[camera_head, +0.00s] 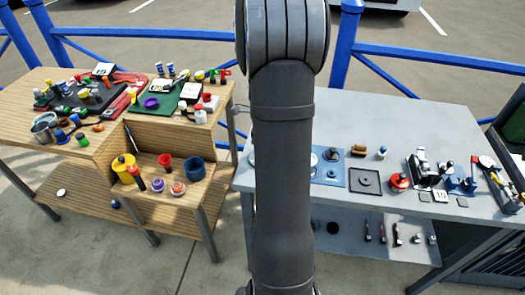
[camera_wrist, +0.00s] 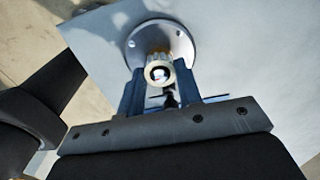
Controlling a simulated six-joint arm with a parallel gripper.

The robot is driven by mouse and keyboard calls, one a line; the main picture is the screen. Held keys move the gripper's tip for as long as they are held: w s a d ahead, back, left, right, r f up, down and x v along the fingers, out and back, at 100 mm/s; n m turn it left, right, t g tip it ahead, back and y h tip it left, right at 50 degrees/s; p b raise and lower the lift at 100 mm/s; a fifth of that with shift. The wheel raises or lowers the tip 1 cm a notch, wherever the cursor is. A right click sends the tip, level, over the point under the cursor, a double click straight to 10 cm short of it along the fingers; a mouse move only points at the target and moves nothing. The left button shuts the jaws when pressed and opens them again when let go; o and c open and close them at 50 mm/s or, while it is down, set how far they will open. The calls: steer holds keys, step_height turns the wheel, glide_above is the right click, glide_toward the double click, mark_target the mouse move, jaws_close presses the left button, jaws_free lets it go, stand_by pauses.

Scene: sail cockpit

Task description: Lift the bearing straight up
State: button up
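In the wrist view a small cream-coloured ring with a shiny round centre, which looks like the bearing (camera_wrist: 158,72), stands at a round metal flange (camera_wrist: 172,34). My gripper (camera_wrist: 160,82) has one dark blue finger on each side of the ring, close to its sides. I cannot tell whether the fingers press on it or leave a small gap. In the head view my dark arm stands in front and hides my gripper and the bearing.
The grey bench (camera_head: 400,115) carries a blue plate (camera_head: 329,172), a dark square plate (camera_head: 366,181), a red round part (camera_head: 398,182) and a metal fixture (camera_head: 421,165) to the right. A cluttered wooden bench (camera_head: 75,145) stands left. Blue rails (camera_head: 440,58) run behind.

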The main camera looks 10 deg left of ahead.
steer(key=shift+c, duration=1)
steer(key=shift+r, duration=0.55)
steer(key=r, duration=0.2)
steer(key=d+r, duration=0.1)
steer(key=shift+s+d+r, duration=0.1)
steer(key=shift+s+r, duration=0.05)
steer(key=shift+r, duration=0.25)
steer(key=s+d+r, duration=0.3)
steer(key=d+r, duration=0.3)
steer(key=d, duration=0.4)
steer(key=shift+r, duration=0.1)
steer(key=shift+r, duration=1.95)
